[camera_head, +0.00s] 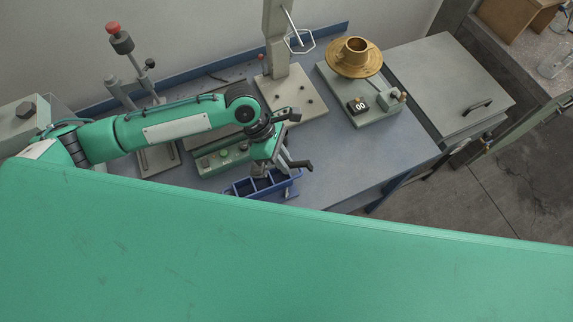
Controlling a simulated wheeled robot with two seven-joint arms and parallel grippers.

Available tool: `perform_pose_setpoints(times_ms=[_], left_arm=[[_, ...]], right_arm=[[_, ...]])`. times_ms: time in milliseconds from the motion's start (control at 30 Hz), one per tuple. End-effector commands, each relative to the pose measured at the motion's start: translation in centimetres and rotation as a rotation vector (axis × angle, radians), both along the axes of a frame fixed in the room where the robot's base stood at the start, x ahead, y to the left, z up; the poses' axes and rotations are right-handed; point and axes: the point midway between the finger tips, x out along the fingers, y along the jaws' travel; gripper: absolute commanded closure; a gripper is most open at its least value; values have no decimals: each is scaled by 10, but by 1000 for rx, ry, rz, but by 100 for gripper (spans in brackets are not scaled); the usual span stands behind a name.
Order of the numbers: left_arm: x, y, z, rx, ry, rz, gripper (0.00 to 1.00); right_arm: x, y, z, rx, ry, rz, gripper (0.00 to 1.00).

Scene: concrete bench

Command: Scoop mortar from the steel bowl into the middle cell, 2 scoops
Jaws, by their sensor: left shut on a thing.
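My left gripper (277,166) reaches in from the left and points down over the blue mould (288,186). It is shut on a dark-handled tool (300,164), whose grip sticks out to the right; its working end is hard to make out. The mould is a long blue tray split into cells, lying near the bench's front edge. The gripper covers part of its back, and my green body cuts off its front. Whether the middle cell holds mortar cannot be told. I do not see the steel bowl. My right gripper is not in view.
A brass flow table (371,64) with a cone stands at the back right, beside a grey cabinet (447,80). A column stand (290,97) rises behind the gripper. The bench (360,160) is clear to the right.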

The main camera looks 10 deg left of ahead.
Motion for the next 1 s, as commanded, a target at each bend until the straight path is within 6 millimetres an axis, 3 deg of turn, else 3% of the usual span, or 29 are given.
perform_pose_setpoints(times_ms=[267,600,1000], left_arm=[[-1,25,0,-259,-2,7,100],[-1,46,2,-511,-10,5,100],[-1,53,10,-600,-14,0,100]], right_arm=[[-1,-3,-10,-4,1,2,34],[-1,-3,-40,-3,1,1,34],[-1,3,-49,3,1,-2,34]])
